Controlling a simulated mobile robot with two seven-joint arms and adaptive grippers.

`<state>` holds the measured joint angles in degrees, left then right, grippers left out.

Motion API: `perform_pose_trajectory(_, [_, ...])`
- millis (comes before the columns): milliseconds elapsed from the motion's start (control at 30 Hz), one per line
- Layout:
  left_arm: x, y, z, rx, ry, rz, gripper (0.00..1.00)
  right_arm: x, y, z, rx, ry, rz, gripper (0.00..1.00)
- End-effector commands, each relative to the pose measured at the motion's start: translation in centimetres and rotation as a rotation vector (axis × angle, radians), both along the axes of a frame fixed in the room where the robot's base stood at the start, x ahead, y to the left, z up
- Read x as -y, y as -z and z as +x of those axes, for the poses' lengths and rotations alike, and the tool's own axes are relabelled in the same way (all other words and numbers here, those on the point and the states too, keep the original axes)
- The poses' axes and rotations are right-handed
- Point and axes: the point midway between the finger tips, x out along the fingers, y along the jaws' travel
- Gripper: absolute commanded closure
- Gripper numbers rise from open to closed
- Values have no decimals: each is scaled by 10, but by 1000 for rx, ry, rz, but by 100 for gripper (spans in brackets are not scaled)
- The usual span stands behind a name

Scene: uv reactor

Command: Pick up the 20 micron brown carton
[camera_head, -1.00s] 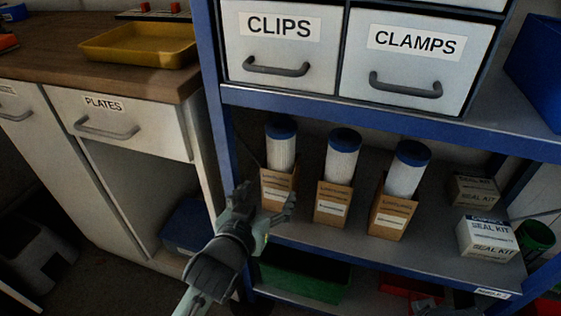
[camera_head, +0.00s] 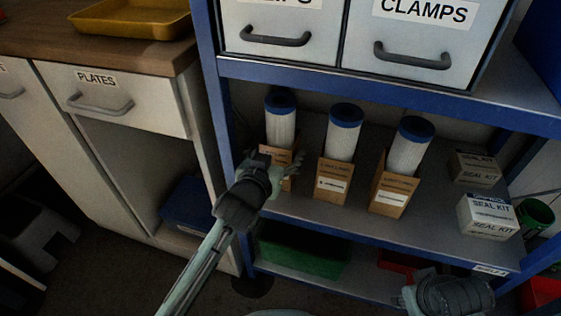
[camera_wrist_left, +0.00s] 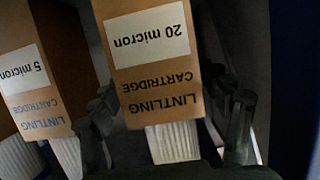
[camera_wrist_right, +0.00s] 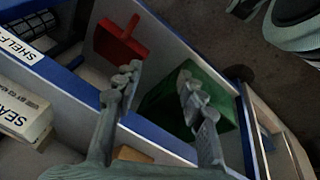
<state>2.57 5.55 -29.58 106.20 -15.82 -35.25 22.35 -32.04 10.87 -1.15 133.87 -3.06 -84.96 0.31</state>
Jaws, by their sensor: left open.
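The 20 micron brown carton (camera_head: 277,154) is the leftmost of three cartons on the blue-edged shelf, with a blue-capped white cartridge standing out of its top. In the left wrist view the carton (camera_wrist_left: 154,70) appears upside down, its "20 micron" label readable. My left gripper (camera_head: 274,166) is open in front of it, its fingers on either side of the carton; I cannot tell if they touch it. The fingers also show in the left wrist view (camera_wrist_left: 172,128). My right gripper (camera_wrist_right: 157,80) is open and empty, low in front of the shelf.
The middle carton (camera_head: 333,180), labelled 5 micron in the left wrist view, stands close to the right. Another carton (camera_head: 394,190) and seal kit boxes (camera_head: 488,215) stand farther right. A drawer unit (camera_head: 290,37) is above. A green bin (camera_head: 300,250) sits below.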

Motion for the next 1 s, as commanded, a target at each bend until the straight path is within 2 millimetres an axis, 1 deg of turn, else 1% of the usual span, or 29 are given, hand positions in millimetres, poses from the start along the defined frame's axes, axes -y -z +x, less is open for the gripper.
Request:
perform_pose_trajectory(33, [0,0,0,0,0,0,23,0,0,0,0,0,0,60])
perform_pose_trajectory(67, [0,0,0,0,0,0,26,0,0,0,0,0,0,60])
perform_pose_trajectory(467, [0,0,0,-1,0,0,75,0,0,0,1,-1,0,60])
perform_pose_trajectory(500, [0,-1,0,2,0,-1,77,0,0,0,1,-1,0,60])
perform_pose_trajectory(867, [-1,-5,1,2,0,-1,77,0,-2,2,7,-3,2,60])
perform_pose_trajectory(1000, [-2,-13,4,2,-1,0,77,0,21,5,-15,-1,12,60])
